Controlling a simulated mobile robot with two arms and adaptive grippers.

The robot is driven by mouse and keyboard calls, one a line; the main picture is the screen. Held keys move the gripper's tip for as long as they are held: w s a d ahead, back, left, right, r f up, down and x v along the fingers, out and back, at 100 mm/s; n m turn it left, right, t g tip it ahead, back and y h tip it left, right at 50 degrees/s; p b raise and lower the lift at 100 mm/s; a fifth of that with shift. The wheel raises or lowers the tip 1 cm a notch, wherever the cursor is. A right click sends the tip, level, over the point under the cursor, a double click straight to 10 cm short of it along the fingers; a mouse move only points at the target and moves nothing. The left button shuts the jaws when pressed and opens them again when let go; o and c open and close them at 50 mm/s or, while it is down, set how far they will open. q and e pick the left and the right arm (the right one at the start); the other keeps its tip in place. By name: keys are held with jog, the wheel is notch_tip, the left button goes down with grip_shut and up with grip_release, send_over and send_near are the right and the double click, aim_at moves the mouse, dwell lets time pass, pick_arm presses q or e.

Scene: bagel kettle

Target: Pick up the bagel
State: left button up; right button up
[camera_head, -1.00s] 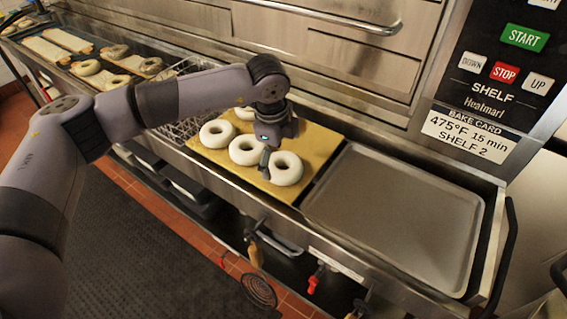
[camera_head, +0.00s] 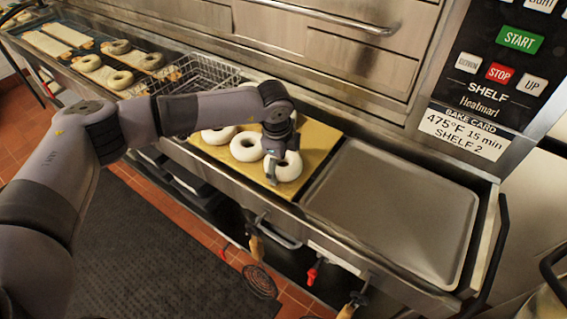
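Several pale, ring-shaped bagels sit on a tan board on the counter. The front right bagel (camera_head: 289,169) lies partly behind my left gripper (camera_head: 274,172). The gripper points down at this bagel's left side, with one dark finger in front of it. The other finger is hidden, so I cannot tell how far the fingers are apart or whether they touch the bagel. Another bagel (camera_head: 246,146) lies just left of the gripper, and one more (camera_head: 218,135) sits farther left. My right gripper is not in view.
The tan board (camera_head: 318,143) borders an empty grey metal tray (camera_head: 395,215) on the right. A wire basket (camera_head: 205,75) and boards with more bagels lie on the left. Oven doors stand behind. A control panel (camera_head: 497,80) is at upper right.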

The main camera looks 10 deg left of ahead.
pick_arm(q)
jog(key=c, duration=0.7)
jog(key=shift+r, duration=0.15)
jog(key=shift+w+r+b, duration=0.1)
jog(key=shift+r+b, duration=0.2)
jog(key=shift+r, duration=0.3)
notch_tip(320, 180, up, 19)
jog(key=b, duration=0.4)
jog(key=shift+f, duration=0.2)
